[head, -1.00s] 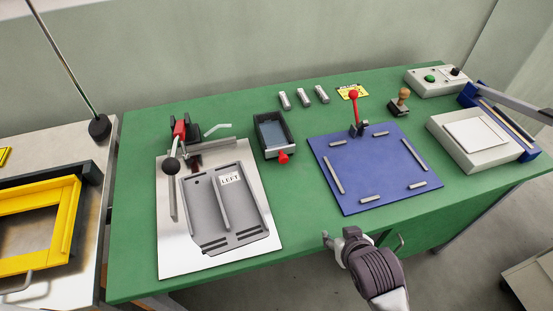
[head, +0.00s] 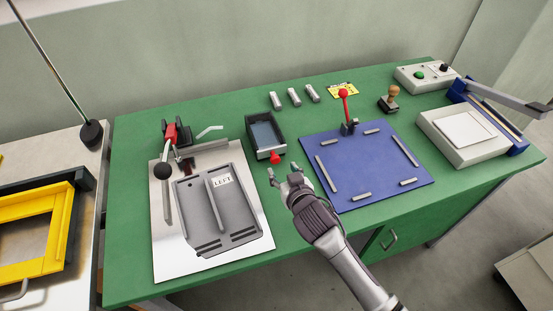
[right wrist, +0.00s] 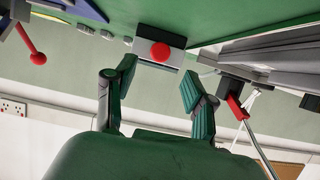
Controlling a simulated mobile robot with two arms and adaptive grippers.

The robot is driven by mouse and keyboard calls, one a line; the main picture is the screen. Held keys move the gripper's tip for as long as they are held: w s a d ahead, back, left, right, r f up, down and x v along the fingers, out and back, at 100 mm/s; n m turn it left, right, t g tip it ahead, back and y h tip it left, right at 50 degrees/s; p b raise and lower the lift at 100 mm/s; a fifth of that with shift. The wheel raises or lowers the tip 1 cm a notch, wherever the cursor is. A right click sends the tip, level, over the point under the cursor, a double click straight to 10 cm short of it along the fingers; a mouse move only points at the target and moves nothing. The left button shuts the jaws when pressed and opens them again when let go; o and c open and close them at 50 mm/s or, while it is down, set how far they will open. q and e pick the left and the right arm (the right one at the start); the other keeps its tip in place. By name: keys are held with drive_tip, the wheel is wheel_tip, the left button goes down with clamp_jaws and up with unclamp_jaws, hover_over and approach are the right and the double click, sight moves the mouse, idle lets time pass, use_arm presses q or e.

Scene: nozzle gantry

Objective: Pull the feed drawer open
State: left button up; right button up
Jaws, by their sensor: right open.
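The feed drawer looks to be the dark open-topped tray unit (head: 251,140) on the green table, with a pale front and a red knob (head: 275,156) facing the near side. My right gripper (head: 284,174) is open and empty, just short of the knob and apart from it. In the right wrist view the red knob (right wrist: 160,52) shows beyond the gap between the two open fingers (right wrist: 158,76). The view is upside down there. How far the drawer is out is hard to tell. My left gripper is not in view.
A blue plate (head: 370,190) with a red-knobbed lever (head: 344,94) lies right of my gripper. A grey fixture marked LEFT (head: 195,235) with a clamp (head: 171,133) stands left. Small metal blocks (head: 294,97) lie behind. Bare green table surrounds the drawer unit.

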sight(276, 161)
drive_tip(key=x, duration=0.7)
drive_tip(key=shift+c, duration=0.2)
clamp_jaws()
drive_tip(key=shift+s, duration=0.1)
